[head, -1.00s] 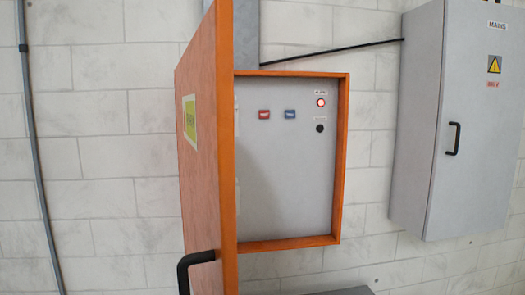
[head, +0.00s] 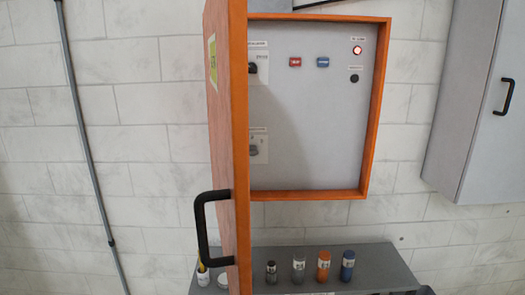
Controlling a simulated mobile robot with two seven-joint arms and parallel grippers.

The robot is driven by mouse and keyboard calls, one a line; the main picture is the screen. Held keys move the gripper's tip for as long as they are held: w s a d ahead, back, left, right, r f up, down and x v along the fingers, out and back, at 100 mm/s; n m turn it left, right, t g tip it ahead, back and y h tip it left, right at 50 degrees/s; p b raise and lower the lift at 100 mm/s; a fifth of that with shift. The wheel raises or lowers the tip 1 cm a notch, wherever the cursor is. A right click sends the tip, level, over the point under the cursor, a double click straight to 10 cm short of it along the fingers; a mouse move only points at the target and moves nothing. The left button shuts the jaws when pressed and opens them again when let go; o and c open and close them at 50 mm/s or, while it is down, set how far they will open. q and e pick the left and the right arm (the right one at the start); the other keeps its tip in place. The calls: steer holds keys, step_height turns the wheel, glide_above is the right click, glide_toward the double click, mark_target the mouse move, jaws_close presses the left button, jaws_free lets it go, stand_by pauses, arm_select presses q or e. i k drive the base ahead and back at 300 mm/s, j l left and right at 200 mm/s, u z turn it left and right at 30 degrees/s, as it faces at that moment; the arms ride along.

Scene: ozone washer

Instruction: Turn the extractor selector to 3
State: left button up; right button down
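An orange-framed panel box (head: 305,193) is on the wall with its orange door (head: 232,120) swung open toward me. Near the left side of the grey panel (head: 310,130), a black knob (head: 252,68) sits under a small label, partly hidden by the door edge. Below it is a second, grey knob or switch (head: 253,150) on a light plate, also close to the door edge. I cannot read the labels, so I cannot tell which one is the extractor selector or its setting. Neither of my grippers is in view.
The door's black handle (head: 205,225) juts out left. A red (head: 295,62) and a blue (head: 323,62) button, a lit red lamp (head: 357,50) and a black knob (head: 354,79) are on the panel. A grey shelf (head: 385,270) below holds several small bottles. A grey cabinet (head: 470,110) hangs right.

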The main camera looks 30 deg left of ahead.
mark_target(254, 151)
steer(key=i+l, duration=0.15)
steer(key=l, duration=0.2)
steer(key=i+l+u, duration=0.1)
steer(key=l, duration=0.2)
steer(key=i+l, duration=0.2)
steer(key=l, duration=0.15)
steer(key=l+u, duration=0.15)
steer(key=u, duration=1.3)
steer(key=i+l, duration=0.05)
